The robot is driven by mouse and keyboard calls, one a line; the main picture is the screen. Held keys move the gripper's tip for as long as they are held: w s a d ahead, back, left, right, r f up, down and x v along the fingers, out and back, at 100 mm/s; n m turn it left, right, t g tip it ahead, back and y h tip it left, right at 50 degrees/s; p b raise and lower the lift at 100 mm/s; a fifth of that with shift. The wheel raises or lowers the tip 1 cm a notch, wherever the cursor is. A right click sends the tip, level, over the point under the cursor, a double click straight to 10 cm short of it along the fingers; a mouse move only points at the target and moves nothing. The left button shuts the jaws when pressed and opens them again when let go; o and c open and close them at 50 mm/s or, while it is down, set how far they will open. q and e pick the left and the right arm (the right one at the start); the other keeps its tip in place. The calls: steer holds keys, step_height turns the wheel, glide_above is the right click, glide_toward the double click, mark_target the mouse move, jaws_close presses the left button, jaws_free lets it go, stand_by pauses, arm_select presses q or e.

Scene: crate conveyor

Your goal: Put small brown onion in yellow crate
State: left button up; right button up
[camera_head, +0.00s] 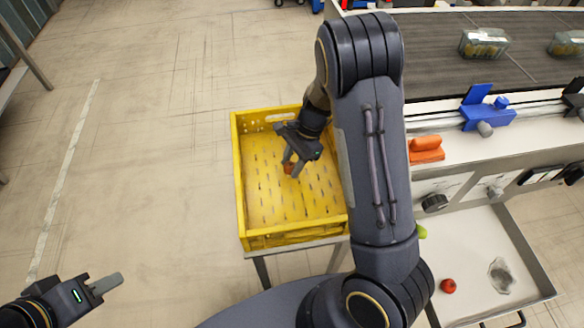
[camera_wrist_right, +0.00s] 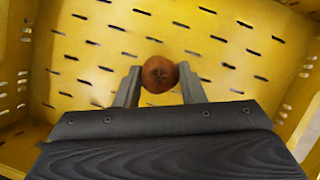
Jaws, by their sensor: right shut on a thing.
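The small brown onion (camera_wrist_right: 159,74) is between the two fingers of my right gripper (camera_wrist_right: 160,84), which is shut on it. The head view shows my right gripper (camera_head: 293,165) with the onion (camera_head: 288,169) at its tips, over the inside of the yellow crate (camera_head: 243,205). The crate's slotted floor lies beyond the onion in the wrist view, and I see nothing else in it. I cannot tell how high the onion is above that floor. My left gripper (camera_head: 106,285) is at the lower left, away from the crate, and its finger gap is not clear.
A conveyor (camera_head: 450,65) with clear packs (camera_head: 484,43) runs at the upper right. A white tray (camera_head: 470,275) at the lower right holds a red tomato (camera_head: 448,286) and a clear item (camera_head: 502,275). My right arm hides part of the crate's right side. The floor at left is clear.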

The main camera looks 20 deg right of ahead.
step_height(320, 180, down, 2)
steer(key=shift+f, duration=0.1)
steer(key=shift+f, duration=0.2)
steer(key=o, duration=1)
steer(key=shift+r, duration=0.1)
